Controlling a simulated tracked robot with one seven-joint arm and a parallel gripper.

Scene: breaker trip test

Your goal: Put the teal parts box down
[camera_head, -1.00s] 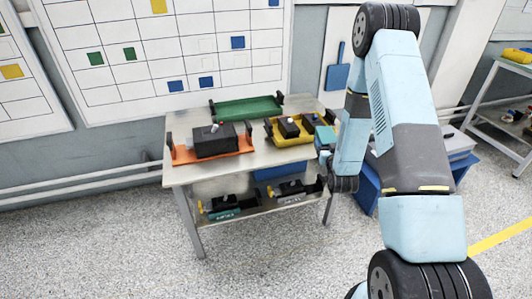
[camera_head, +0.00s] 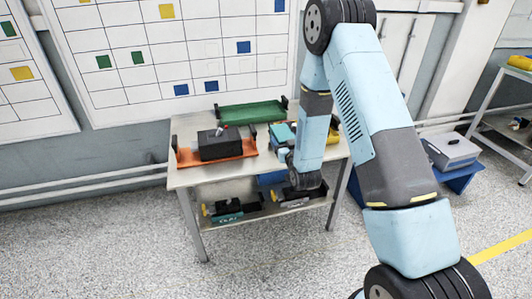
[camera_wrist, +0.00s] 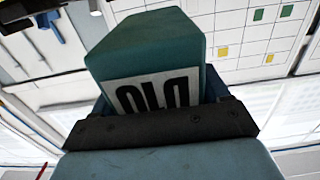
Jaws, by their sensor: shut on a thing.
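The teal parts box (camera_head: 281,132) is held by my gripper (camera_head: 285,152) at the table's right half, over or beside the left part of the yellow tray (camera_head: 275,146). I cannot tell whether it touches anything below. In the wrist view the teal box (camera_wrist: 150,45) fills the middle, with a white label and dark letters, beyond the dark gripper edge. My gripper is shut on it. My arm hides most of the yellow tray and whatever lies in its right part.
An orange tray (camera_head: 190,163) with a dark box (camera_head: 219,144) stands left on the metal table (camera_head: 183,179). A green tray (camera_head: 250,109) lies behind. The lower shelf holds black-and-teal items (camera_head: 228,209). A grey case (camera_head: 452,151) stands on a blue stand to the right.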

